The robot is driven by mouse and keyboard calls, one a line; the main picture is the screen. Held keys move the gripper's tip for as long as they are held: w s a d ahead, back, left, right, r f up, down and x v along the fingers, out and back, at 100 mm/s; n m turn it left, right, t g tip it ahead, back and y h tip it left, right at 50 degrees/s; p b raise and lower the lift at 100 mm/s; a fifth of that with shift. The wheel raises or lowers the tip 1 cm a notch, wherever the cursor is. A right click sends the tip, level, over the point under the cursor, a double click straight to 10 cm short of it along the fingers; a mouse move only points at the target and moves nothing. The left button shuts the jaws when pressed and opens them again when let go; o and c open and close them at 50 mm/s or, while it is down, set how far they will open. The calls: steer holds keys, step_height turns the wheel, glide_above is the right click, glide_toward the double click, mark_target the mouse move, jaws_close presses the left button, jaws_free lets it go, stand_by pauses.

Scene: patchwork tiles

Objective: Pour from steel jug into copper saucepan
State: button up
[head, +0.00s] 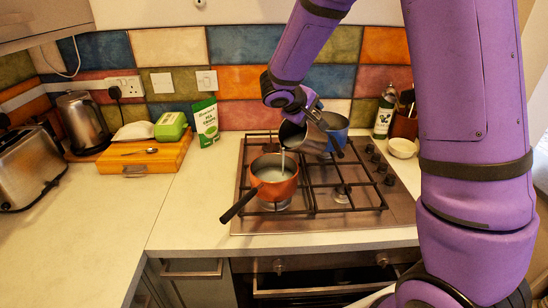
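The copper saucepan (274,193) sits on the front left of the hob, its dark handle pointing to the lower left. A pale liquid shows inside it. The steel jug (309,142) is tilted above and to the right of the pan, its mouth towards the pan. A thin whitish stream falls from the jug into the saucepan. My gripper (303,108) is at the jug, above and behind the pan. It appears to be closed on the jug, and the jug hangs clear of the hob. The fingertips are partly hidden by the wrist and jug.
A blue pot (338,124) stands on the back of the hob (345,222), just behind the jug. A bottle (384,116), utensil pot and small white bowl (402,147) are to the right. A wooden box (140,158), kettle (84,122) and toaster (28,167) are left.

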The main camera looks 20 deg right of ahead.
steer(key=shift+a+r+h+b, duration=0.35)
steer(key=shift+r+h+b, duration=0.05)
steer(key=shift+b, duration=0.25)
stand_by(1.3)
steer(key=shift+w+d+f+g+y, duration=0.2)
steer(key=shift+d+f+g+y, duration=0.1)
steer(key=shift+d+f+y, duration=0.8)
steer(key=shift+w+d+f+g+y, duration=0.2)
steer(key=shift+d+f+g+y, duration=0.15)
steer(key=shift+y, duration=0.55)
steer(key=shift+d, duration=0.1)
steer(key=shift+g+y, duration=0.25)
steer(key=shift+y, duration=0.65)
steer(key=shift+d+x, duration=0.15)
steer(key=shift+x, duration=0.95)
steer(key=shift+d+x, duration=0.2)
steer(key=shift+x, duration=0.85)
steer(key=w+d+r+g+y+p, duration=0.1)
steer(key=d+r+y+p, duration=0.1)
steer(key=d+r+y, duration=0.2)
steer(key=shift+r+m+g+y+p, duration=0.3)
steer(key=shift+r+g+y, duration=0.1)
steer(key=shift+r+y, duration=0.3)
steer(key=shift+w+d, duration=0.1)
steer(key=shift+w, duration=0.05)
